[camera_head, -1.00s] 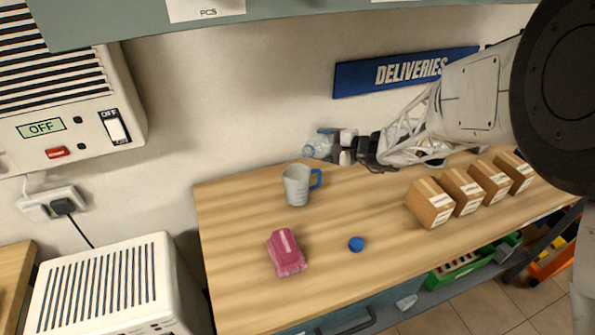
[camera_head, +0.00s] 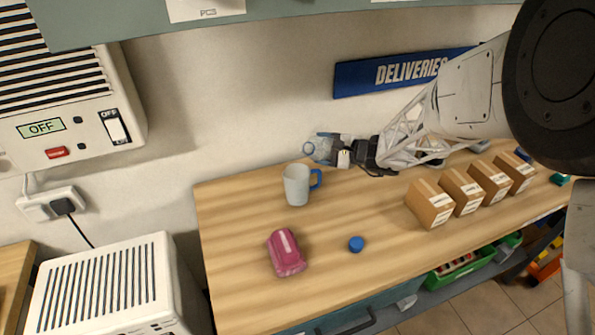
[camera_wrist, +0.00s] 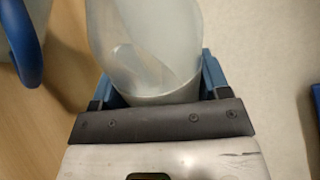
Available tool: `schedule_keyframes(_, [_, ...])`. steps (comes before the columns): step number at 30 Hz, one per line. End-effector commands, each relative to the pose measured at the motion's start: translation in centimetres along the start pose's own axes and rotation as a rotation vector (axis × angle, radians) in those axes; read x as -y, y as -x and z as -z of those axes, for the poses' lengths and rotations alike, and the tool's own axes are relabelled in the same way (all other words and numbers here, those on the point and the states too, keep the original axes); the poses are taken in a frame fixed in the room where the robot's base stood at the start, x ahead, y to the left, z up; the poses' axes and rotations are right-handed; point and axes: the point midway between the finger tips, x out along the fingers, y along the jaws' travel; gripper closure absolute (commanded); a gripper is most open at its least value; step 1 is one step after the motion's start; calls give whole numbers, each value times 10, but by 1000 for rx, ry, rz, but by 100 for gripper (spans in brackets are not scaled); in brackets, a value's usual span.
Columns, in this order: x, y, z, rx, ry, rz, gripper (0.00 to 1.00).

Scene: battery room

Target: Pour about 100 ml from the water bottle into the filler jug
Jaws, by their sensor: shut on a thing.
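The clear water bottle (camera_head: 322,149) is held in my gripper (camera_head: 338,151), which is shut on it, near the wall. The bottle is tilted, with its mouth toward the left, above and just behind the filler jug. The wrist view shows the bottle (camera_wrist: 150,50) between the fingers of my gripper (camera_wrist: 160,85), with a pale water surface inside. The filler jug (camera_head: 296,186) is a pale cup with a blue handle, upright on the table. Its blue handle also shows in the wrist view at the upper left. I cannot see the jug's inside or any stream.
Several cardboard boxes (camera_head: 429,203) stand in a row at the right. The table's left part is clear.

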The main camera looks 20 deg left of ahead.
Motion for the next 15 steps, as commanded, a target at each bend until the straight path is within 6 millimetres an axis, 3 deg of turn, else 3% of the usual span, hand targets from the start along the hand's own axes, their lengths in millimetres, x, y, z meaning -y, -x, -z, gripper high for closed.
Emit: schedule_keyframes(15, [6,2,-26,83,-302,0,64])
